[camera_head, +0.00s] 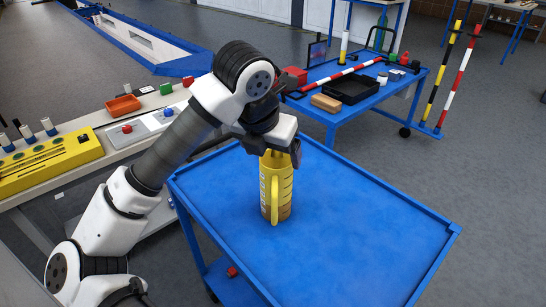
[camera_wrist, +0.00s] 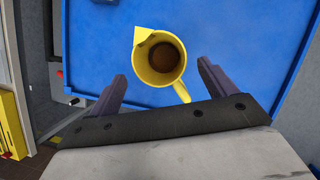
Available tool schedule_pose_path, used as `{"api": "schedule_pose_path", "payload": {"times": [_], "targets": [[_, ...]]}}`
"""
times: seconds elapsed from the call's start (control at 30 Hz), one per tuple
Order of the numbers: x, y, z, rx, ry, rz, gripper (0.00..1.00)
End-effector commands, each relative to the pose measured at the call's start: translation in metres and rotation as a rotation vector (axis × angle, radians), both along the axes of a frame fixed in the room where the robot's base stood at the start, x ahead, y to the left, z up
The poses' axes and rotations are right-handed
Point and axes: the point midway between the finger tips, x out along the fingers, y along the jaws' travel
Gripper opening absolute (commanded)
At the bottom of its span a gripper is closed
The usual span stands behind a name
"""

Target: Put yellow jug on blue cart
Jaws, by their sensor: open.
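The yellow jug (camera_head: 275,188) stands upright on the top of the blue cart (camera_head: 350,240), toward its far left part. In the wrist view the jug (camera_wrist: 158,58) is seen from above, with brown contents inside and its handle toward the lower right. The blue cart top (camera_wrist: 225,30) lies under it. My gripper (camera_head: 280,150) is just above the jug in the head view. In the wrist view my gripper (camera_wrist: 160,82) is open, its two fingers apart on either side of the jug's near side, with gaps to both. The gripper hides the jug's top in the head view.
A second blue cart (camera_head: 350,105) behind holds a black tray (camera_head: 350,88), a tan block (camera_head: 326,103) and a striped bar. A bench at left holds a yellow rack (camera_head: 50,150) and an orange bin (camera_head: 123,105). The cart's front and right are clear.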

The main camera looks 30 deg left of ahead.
Motion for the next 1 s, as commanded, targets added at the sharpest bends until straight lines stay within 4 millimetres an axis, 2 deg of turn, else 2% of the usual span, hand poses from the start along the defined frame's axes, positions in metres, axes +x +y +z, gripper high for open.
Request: {"api": "schedule_pose_path", "payload": {"times": [0.2, 0.43, 0.6, 1.0], "targets": [[-0.019, 0.0, 0.045, 0.005, -0.002, 0.002, 0.83], [-0.034, -0.001, 0.08, 0.002, -0.001, 0.002, 0.83], [-0.038, -0.002, 0.089, 0.0, 0.001, 0.0, 0.83], [-0.038, -0.002, 0.09, 0.0, 0.001, 0.0, 0.83]]}}
